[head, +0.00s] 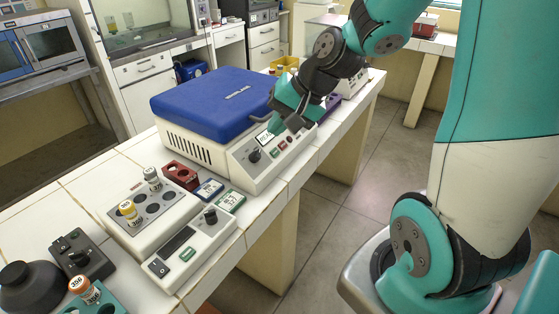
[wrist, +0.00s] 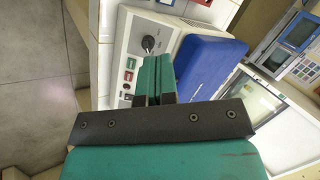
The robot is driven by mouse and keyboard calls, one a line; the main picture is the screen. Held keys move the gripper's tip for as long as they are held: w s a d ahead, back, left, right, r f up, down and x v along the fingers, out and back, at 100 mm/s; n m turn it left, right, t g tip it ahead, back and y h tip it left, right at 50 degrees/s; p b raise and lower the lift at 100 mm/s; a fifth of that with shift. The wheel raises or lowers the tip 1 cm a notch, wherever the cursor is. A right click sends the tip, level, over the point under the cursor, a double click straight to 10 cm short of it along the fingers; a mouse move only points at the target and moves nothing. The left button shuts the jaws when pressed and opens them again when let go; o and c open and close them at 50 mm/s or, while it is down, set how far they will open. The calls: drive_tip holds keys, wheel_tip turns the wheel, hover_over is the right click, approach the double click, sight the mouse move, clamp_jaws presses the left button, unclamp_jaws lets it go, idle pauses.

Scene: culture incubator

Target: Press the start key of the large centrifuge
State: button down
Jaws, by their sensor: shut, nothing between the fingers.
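The large centrifuge (head: 172,143) is a white box with a blue lid, shut, on the tiled bench. Its sloped front panel has a dark knob (head: 254,155), a small display, a green key (head: 273,149), a red key (head: 283,143) and a dark key. The wrist view also shows the knob (wrist: 148,43), the green key (wrist: 131,63), the red key (wrist: 128,77) and the blue lid (wrist: 207,68). My gripper (head: 273,128) is shut and empty over the panel, close to the display. Its teal fingers (wrist: 156,60) show beside the keys. Contact cannot be told.
A smaller device (head: 189,246) with a knob and a vial block (head: 137,213) stand nearer on the bench. A red rack (head: 180,175) and small timers (head: 230,200) lie beside the centrifuge. A purple item (head: 332,101) is just past my gripper.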

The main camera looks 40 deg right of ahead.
drive_tip(key=w+d+f+m+t+h+b, duration=0.1)
drive_tip(key=d+f+m, duration=0.4)
drive_tip(key=d, duration=0.6)
drive_tip(key=shift+w+d+f+m+t+h, duration=0.4)
drive_tip(key=shift+w+m+t, duration=0.1)
drive_tip(key=shift+m+t, duration=0.2)
drive_tip(key=p, duration=0.1)
approach(276, 152)
drive_tip(key=x, duration=0.7)
drive_tip(key=shift+a+f, duration=0.1)
drive_tip(key=shift+w+f, duration=0.1)
drive_tip(key=shift+f, duration=0.05)
